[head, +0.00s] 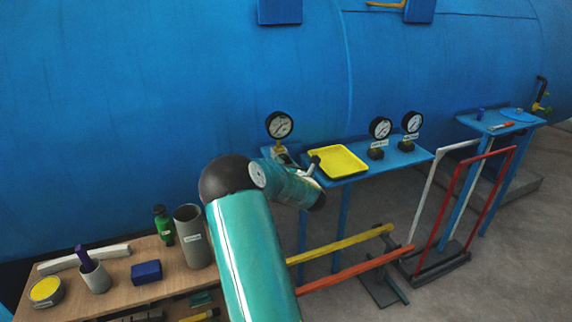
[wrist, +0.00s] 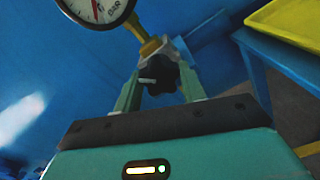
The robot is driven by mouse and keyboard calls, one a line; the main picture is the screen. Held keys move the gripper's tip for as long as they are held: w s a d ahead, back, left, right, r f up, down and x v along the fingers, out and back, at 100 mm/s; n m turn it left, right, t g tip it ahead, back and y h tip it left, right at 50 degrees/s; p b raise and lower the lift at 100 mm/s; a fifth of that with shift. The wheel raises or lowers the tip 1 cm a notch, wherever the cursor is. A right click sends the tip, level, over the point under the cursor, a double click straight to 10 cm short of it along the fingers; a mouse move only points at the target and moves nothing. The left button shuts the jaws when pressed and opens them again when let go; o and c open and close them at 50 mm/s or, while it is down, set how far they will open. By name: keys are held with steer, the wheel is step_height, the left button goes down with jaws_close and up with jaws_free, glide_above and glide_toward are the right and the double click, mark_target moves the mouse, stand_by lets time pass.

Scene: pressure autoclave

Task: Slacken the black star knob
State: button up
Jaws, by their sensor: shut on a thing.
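The black star knob (wrist: 160,72) is in the middle of the wrist view, below the brass fitting (wrist: 150,46) of a dial gauge (wrist: 98,8). My gripper (wrist: 160,88) has one pale finger on each side of the knob and is shut on it. In the head view the knob is hidden behind my arm. There the gauge (head: 279,125) stands at the left end of the blue shelf, just beyond my wrist. My gripper's fingers cannot be made out in the head view.
A yellow tray (head: 338,162) lies on the blue shelf (head: 408,158), right of my wrist. Two more gauges (head: 380,128) stand farther right. A wooden bench (head: 120,272) with cups and bottles is at lower left. The large blue vessel (head: 170,90) rises close behind.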

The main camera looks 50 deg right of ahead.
steer(key=shift+n, duration=1.1)
steer(key=o, duration=1)
steer(key=shift+c, duration=0.2)
steer(key=v, duration=1.3)
steer(key=shift+s+a, duration=0.15)
steer(key=shift+s, duration=0.2)
